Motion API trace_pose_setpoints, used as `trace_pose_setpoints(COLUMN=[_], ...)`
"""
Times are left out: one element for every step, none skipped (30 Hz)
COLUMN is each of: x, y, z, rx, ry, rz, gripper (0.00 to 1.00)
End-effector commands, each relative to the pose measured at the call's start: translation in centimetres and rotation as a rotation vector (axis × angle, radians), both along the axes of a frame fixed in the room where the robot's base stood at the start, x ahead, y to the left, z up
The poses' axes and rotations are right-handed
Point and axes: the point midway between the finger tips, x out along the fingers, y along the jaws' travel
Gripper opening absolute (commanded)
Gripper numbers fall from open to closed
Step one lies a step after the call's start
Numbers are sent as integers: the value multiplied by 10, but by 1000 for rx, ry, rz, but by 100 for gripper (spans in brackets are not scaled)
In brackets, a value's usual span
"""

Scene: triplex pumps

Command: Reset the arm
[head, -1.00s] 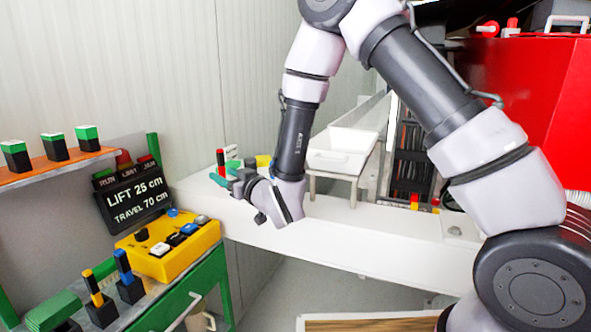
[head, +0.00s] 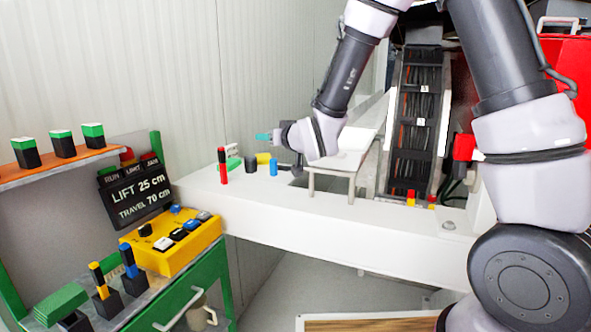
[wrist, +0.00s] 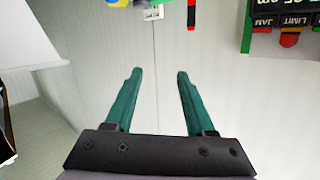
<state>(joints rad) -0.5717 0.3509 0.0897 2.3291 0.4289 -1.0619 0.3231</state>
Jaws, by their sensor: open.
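My gripper (head: 264,137) is above the far end of the white ledge in the head view, its teal fingers pointing left toward the wall. In the wrist view my gripper (wrist: 160,75) shows two teal fingers spread apart with nothing between them. Behind them is the pale ribbed wall (wrist: 70,100). My arm is bent, with its elbow high at the top of the head view. The gripper touches nothing that I can see.
The white ledge (head: 300,212) holds a red-and-black stick (head: 222,166), a blue cylinder (head: 273,167) and a yellow piece (head: 263,158). A white trough (head: 352,140) stands beside my forearm. At left are a yellow control box (head: 170,241) and a sign reading LIFT 25 cm (head: 137,192).

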Motion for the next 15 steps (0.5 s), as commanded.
trace_pose_setpoints(x=[5, 6, 6, 6, 4, 0, -5, -10, -18, -25, -33, -46, -56, -66, -82], y=[-22, -35, -55, -70, -85, -105, -120, -134, -153, -166, -180, -197, -210, -222, -237], z=[17, 25, 35, 43, 50, 59, 65, 71, 78, 83, 88, 94, 98, 102, 106], rx=[5, 3, 2, 1, 0, 1, -1, 0, 0, 2, 3, 6, 8, 12, 18], ry=[24, 48, 84, 111, 139, 178, 207, 237, 275, 305, 335, 374, 404, 433, 471], rz=[-37, -58, -90, -114, -136, -166, -186, -207, -234, -254, -273, -300, -318, -337, -360], gripper=[55, 55, 55, 55, 55, 55, 55, 55, 55, 55, 55, 55, 55, 55, 55])
